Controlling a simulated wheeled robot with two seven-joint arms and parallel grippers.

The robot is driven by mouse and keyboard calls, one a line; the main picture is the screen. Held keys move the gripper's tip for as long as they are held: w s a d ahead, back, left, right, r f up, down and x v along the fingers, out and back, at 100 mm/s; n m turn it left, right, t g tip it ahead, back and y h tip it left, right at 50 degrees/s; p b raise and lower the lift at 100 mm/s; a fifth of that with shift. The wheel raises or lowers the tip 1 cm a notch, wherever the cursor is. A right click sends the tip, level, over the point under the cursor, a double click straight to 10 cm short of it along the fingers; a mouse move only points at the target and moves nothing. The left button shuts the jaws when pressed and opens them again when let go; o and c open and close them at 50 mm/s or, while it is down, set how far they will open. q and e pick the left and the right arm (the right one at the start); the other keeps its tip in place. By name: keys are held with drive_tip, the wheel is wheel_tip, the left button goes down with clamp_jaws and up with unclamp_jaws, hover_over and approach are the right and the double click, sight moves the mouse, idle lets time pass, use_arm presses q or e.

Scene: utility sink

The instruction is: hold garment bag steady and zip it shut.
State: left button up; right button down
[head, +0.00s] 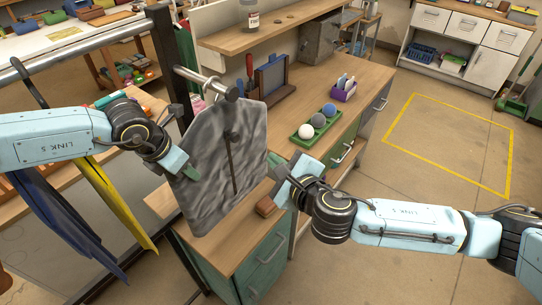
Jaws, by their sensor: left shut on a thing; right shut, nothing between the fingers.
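The grey mottled garment bag (212,190) hangs from a metal rail end in the middle of the head view. A dark zip line (231,165) runs down its front, with a small dark piece at its upper end. My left gripper (188,172) is shut on the left edge of the garment bag. My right gripper (277,190) is shut and empty near the bag's right edge, and I cannot tell whether it touches the bag. The zip pull is too small to make out clearly.
A wooden bench (290,115) behind the bag carries a green tray (314,125) with balls and a purple box (343,90). A brown block (266,207) lies below my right gripper. Yellow and blue cloths (118,205) hang at left. Floor at right is clear.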

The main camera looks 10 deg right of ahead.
idle(0.3)
use_arm(q)
drive_tip(key=o, duration=1.3)
drive_tip(key=shift+c, duration=0.2)
